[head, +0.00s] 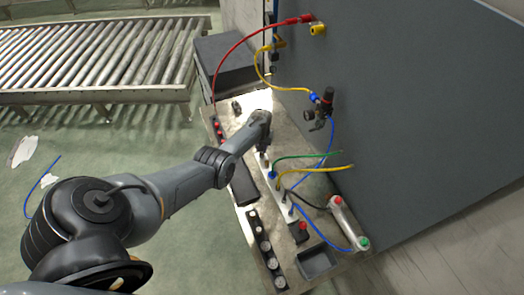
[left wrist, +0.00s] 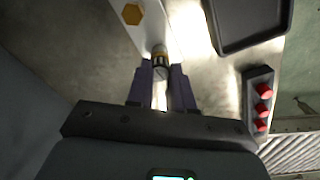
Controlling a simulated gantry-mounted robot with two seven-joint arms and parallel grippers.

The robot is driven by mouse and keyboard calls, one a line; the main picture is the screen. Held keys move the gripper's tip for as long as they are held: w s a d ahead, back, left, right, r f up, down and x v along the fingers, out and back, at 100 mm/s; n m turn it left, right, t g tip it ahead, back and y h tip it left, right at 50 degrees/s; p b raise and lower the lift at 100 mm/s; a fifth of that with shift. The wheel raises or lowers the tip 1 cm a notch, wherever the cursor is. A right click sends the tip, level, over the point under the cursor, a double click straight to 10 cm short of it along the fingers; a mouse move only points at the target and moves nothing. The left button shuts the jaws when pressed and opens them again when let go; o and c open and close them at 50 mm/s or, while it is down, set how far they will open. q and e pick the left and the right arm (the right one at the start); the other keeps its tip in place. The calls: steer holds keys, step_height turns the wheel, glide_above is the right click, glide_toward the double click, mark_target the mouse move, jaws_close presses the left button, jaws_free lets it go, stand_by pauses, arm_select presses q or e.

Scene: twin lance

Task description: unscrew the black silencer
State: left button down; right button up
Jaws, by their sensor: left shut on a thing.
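My left gripper (left wrist: 160,76) has its two purple fingers closed around a small upright cylinder, the silencer (left wrist: 160,58), with dark and brass-coloured bands. It sits at the end of a pale valve block (left wrist: 143,28) with a brass hexagon (left wrist: 132,14) on it. Whether the thread is still engaged cannot be told. In the head view my left arm reaches from the lower left to the far end of the white block (head: 283,212); the silencer is hidden or too small to make out there. My right gripper is not in view.
A dark tray (left wrist: 245,22) and a black holder with red caps (left wrist: 262,98) lie beside the gripper. Green and yellow hoses (head: 310,157) rise from the block. A grey panel (head: 400,120) stands along the bench's right side. A small grey tray (head: 318,262) is at the near end.

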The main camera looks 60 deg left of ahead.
arm_select(q)
steer(key=n, duration=0.6)
steer(key=shift+r+n+b, duration=0.1)
steer(key=shift+n+b, duration=0.25)
steer(key=shift+n, duration=0.05)
steer(key=c, duration=1.1)
jaws_free()
steer(key=shift+c, duration=0.2)
